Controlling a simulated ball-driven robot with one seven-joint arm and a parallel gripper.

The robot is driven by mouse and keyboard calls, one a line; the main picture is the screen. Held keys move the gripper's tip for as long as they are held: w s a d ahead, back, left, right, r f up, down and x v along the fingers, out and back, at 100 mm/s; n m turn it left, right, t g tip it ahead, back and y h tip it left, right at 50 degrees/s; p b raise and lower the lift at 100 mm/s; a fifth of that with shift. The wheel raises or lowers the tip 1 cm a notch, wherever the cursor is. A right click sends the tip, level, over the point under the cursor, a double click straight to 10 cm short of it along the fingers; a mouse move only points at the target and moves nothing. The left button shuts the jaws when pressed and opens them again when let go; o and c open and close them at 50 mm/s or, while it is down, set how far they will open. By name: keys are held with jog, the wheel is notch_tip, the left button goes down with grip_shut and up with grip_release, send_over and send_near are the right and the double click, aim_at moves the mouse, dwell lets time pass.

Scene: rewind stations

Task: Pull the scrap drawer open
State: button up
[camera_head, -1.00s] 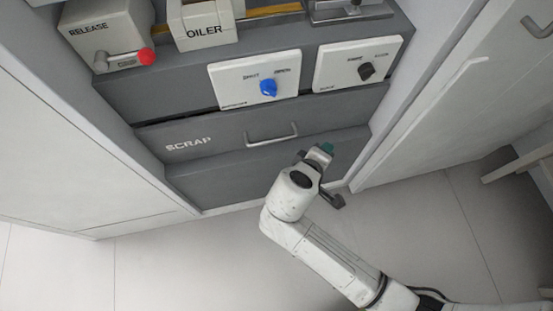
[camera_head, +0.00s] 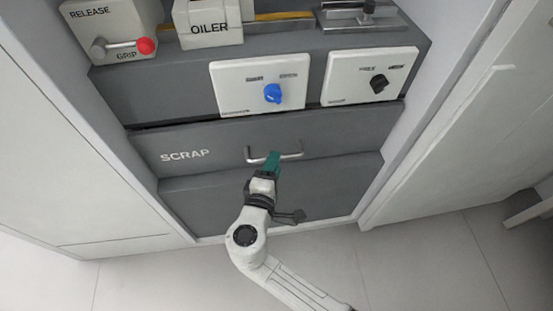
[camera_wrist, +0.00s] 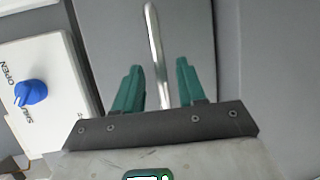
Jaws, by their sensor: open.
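The scrap drawer (camera_head: 215,140) is a dark grey front marked SCRAP, below the two white control panels. It looks closed or nearly so. Its silver bar handle (camera_head: 291,155) sits near the middle of the front. My gripper (camera_head: 272,160), with green fingers, is at the handle. In the wrist view the handle (camera_wrist: 152,40) runs between the two open fingers of my gripper (camera_wrist: 158,80). I cannot tell if either finger touches the bar.
A panel with a blue knob (camera_head: 272,93) and one with a black knob (camera_head: 378,84) are above the drawer. An oiler box (camera_head: 210,28) and a release box with a red-tipped lever (camera_head: 146,46) stand higher. White cabinet walls flank both sides. Tiled floor lies in front.

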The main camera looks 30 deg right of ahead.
jog(key=shift+x, duration=1.7)
grip_shut()
